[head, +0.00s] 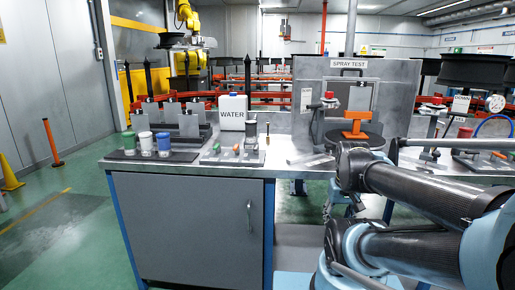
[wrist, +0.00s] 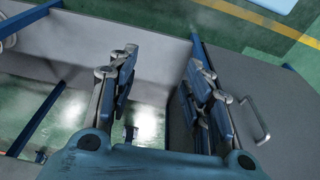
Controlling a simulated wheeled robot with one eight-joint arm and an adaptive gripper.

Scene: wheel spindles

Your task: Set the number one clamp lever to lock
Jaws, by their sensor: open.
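I cannot tell the number one clamp lever apart in either view. In the head view, a small panel with several levers and knobs (head: 233,155) lies on the bench top, too small to read any number. An orange clamp-like fixture (head: 354,125) stands on a dark round plate at the spray test station. My gripper (wrist: 160,68) shows in the wrist view with its two fingers spread apart and nothing between them. It is beside the grey cabinet, with green floor below. In the head view my arm reaches in from the right and I cannot make out the fingers.
The bench (head: 282,150) carries a white water container (head: 233,112), several cups (head: 147,144) on a dark mat and metal brackets. The spray test panel (head: 392,85) stands at the back right. The cabinet's handle (wrist: 255,120) juts out right of my gripper.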

